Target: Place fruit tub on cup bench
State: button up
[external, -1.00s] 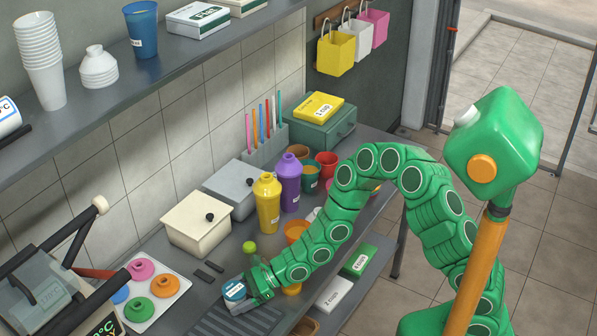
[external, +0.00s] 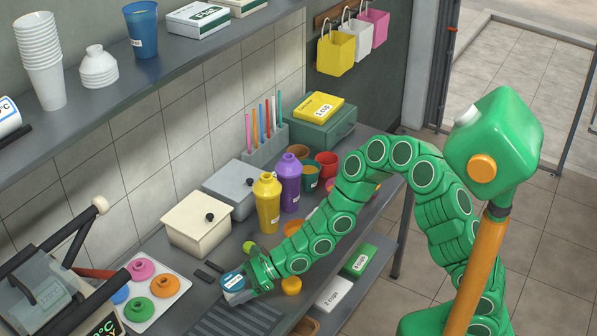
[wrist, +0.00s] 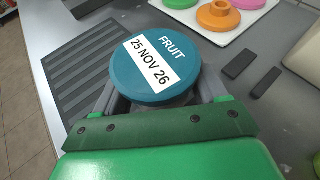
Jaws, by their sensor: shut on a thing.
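The fruit tub (external: 232,281) has a round blue lid and a paler body. In the wrist view the tub (wrist: 158,52) shows "FRUIT" and a white date label reading "25 NOV 26". My gripper (external: 246,287) is shut on the tub near the front of the grey bench (external: 180,250); in the wrist view its fingers (wrist: 163,92) lie on both sides below the lid. The tub is roughly upright. I cannot tell whether its base touches the bench. Several cups, including an orange one (external: 294,229) and a red one (external: 326,162), stand farther back on the bench.
A ribbed drain mat (external: 240,320) lies beside the tub. A white tray with coloured lids (external: 180,283) is at left. Two small dark blocks (external: 208,272), a green lime (external: 249,246), yellow (external: 267,200) and purple (external: 289,185) shakers and a cream box (external: 196,222) stand nearby.

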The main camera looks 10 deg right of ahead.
aim_at(233, 280)
jog(key=shift+r, duration=3.15)
